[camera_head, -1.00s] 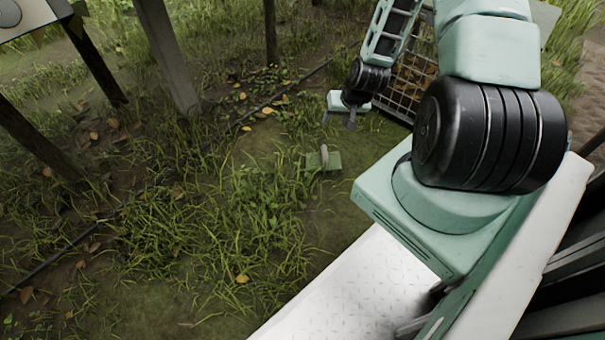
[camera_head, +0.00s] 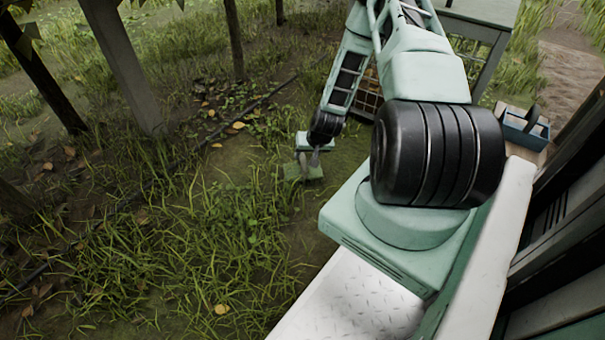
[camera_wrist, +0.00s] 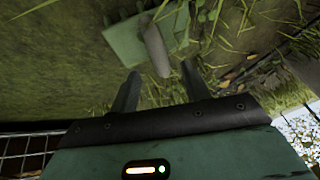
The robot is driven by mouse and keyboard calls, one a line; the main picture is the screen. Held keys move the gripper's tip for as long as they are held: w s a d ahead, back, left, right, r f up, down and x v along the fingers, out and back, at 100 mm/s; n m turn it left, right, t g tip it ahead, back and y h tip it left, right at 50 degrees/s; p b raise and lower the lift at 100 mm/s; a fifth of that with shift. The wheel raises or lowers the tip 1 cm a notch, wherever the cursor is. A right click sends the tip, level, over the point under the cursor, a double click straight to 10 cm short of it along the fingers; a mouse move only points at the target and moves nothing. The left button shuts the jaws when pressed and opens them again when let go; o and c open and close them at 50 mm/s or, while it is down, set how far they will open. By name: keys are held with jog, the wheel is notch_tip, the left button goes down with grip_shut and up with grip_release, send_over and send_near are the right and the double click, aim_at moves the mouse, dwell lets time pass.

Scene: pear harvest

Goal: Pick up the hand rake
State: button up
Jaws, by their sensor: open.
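The hand rake appears as a flat green piece with a grey-brown handle, lying on the grass. In the wrist view, its green part (camera_wrist: 138,42) is at the top and its handle (camera_wrist: 153,45) points down toward my gripper (camera_wrist: 161,72). The handle's end shows between the two open fingertips, and no finger clearly touches it. In the head view, the rake (camera_head: 303,172) lies just below my gripper (camera_head: 316,156), partly covered by it.
A wire crate (camera_head: 368,95) stands behind my arm; its mesh edge (camera_wrist: 25,150) shows at the wrist view's lower left. A table (camera_head: 480,25) and a blue basket (camera_head: 525,128) are to the right.

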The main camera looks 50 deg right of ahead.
aim_at(304, 158)
jog(key=shift+b+x, duration=2.2)
jog(key=shift+x, duration=0.4)
jog(key=shift+w+f, duration=0.15)
jog(key=shift+f, duration=0.2)
jog(key=shift+r, duration=0.1)
grip_shut()
